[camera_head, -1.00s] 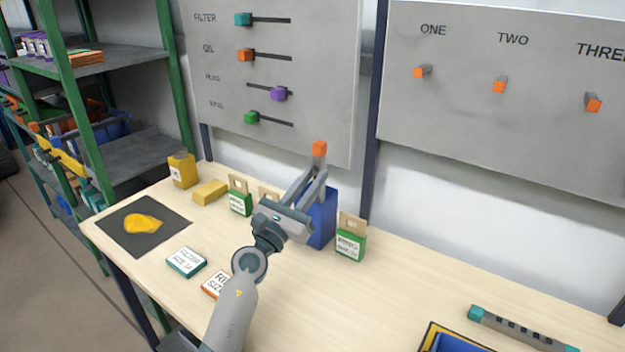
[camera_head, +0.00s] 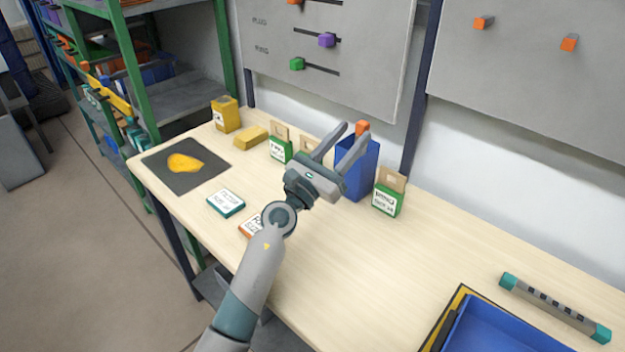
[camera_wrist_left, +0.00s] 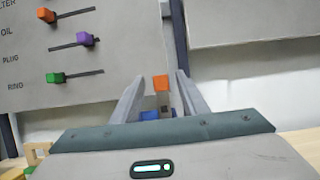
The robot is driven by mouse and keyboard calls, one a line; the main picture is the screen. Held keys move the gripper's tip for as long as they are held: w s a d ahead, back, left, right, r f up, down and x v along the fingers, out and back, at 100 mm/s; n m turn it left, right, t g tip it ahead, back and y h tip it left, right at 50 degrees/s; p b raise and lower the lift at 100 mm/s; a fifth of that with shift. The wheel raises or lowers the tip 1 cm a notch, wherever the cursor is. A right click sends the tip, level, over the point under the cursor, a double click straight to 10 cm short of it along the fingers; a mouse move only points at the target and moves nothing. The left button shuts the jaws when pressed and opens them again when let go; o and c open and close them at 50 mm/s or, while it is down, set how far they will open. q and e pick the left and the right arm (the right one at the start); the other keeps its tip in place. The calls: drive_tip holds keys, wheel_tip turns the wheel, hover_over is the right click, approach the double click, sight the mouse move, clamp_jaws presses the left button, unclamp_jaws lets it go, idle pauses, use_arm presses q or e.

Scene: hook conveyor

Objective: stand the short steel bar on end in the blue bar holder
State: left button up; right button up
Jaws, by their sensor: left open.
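The blue bar holder (camera_head: 357,172) stands on the table near the wall, partly hidden behind my left gripper. The orange end of the short steel bar (camera_head: 362,128) shows at the top of the holder; the bar's lower part is hidden inside or behind it. My left gripper (camera_head: 352,137) is open, its fingers pointing up and toward the wall in front of the holder. In the left wrist view the bar's orange end (camera_wrist_left: 161,83) shows between the spread fingers (camera_wrist_left: 159,90), with the blue holder (camera_wrist_left: 158,114) below. I see a gap on each side of the bar. My right gripper is not in view.
Green boxes (camera_head: 387,200) stand close beside the holder. A yellow bin (camera_head: 226,114), a yellow block (camera_head: 251,137) and a dark mat (camera_head: 158,160) lie at left. A blue tray (camera_head: 490,325) and a teal-ended bar (camera_head: 555,309) lie at right.

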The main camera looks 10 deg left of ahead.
use_arm(q)
drive_tip(key=b+v, duration=0.2)
drive_tip(key=v, duration=1.2)
drive_tip(key=shift+s+a+b, duration=0.2)
drive_tip(key=shift+s+b, duration=0.1)
drive_tip(key=shift+b, duration=0.05)
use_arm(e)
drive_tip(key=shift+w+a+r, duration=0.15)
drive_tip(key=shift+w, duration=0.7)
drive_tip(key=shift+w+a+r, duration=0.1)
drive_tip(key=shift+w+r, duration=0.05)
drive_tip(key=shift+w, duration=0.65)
use_arm(q)
drive_tip(key=shift+f, duration=0.15)
